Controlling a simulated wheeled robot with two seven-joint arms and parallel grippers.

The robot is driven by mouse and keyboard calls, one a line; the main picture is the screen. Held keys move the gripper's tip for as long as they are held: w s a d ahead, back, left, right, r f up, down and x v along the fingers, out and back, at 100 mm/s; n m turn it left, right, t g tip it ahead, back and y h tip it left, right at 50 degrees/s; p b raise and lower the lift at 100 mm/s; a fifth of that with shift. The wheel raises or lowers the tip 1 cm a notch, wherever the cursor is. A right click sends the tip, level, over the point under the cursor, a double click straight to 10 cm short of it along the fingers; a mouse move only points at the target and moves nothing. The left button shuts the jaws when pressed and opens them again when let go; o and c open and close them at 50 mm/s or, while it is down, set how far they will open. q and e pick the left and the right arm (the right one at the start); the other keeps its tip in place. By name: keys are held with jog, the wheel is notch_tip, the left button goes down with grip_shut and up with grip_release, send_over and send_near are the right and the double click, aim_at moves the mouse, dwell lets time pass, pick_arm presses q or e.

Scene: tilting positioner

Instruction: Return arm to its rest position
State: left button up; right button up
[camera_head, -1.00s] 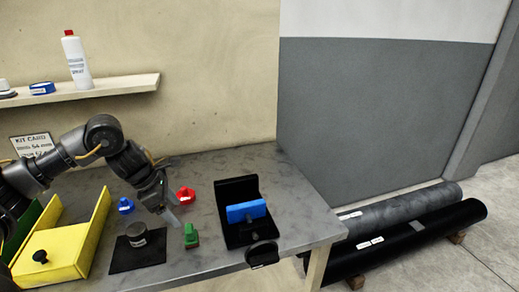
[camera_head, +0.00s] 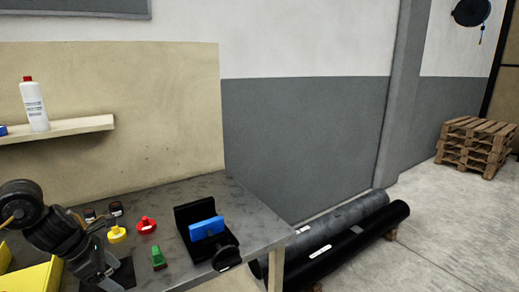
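My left arm comes in from the lower left, bent downward. Its gripper (camera_head: 103,282) is low at the bottom edge, over the black plate (camera_head: 124,272); whether its fingers are open or shut does not show clearly. The black tilting positioner (camera_head: 192,217) stands on the bench to the right of it, with a blue block (camera_head: 207,228) on it and a round black knob (camera_head: 226,258) at its front. My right gripper is not in view.
Red (camera_head: 146,225), yellow (camera_head: 117,234) and green (camera_head: 158,258) knob-like parts stand on the grey bench (camera_head: 240,203), close right of my arm. A yellow bin (camera_head: 35,278) is at lower left. A shelf (camera_head: 75,129) holds a white bottle (camera_head: 34,106). Dark rolls (camera_head: 350,240) lie on the floor.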

pick_arm(q)
jog(key=w+d+f+n+h, duration=0.1)
jog(key=w+d+f, duration=0.35)
jog(key=d, duration=0.35)
jog(key=s+d+f+n+t+h, duration=0.1)
jog(key=s+d+f+n+t, duration=0.2)
jog(key=d+n, duration=0.6)
jog(key=s+d+f+n+t+h, duration=0.1)
jog(key=s+d+f+n+t, duration=0.2)
jog(key=d+n, duration=0.6)
jog(key=s+a+f+n+g+y, duration=0.2)
jog(key=s+a+f+n, duration=0.15)
jog(key=s+n, duration=0.45)
jog(key=s+a+f+n+g+y, duration=0.25)
jog(key=s+f+n, duration=0.25)
jog(key=s+n, duration=0.35)
jog(key=s+a+f+n+g+y, duration=0.15)
jog(key=s+a+f+n, duration=0.25)
jog(key=s+n, duration=0.4)
notch_tip(320, 180, down, 26)
jog(key=f, duration=0.1)
jog(key=s+a+f+g, duration=0.2)
jog(key=s+a+f, duration=0.1)
jog(key=s+f, duration=1.1)
jog(key=shift+s+y, duration=0.3)
jog(key=shift+s, duration=0.8)
jog(key=shift+a+f, duration=0.1)
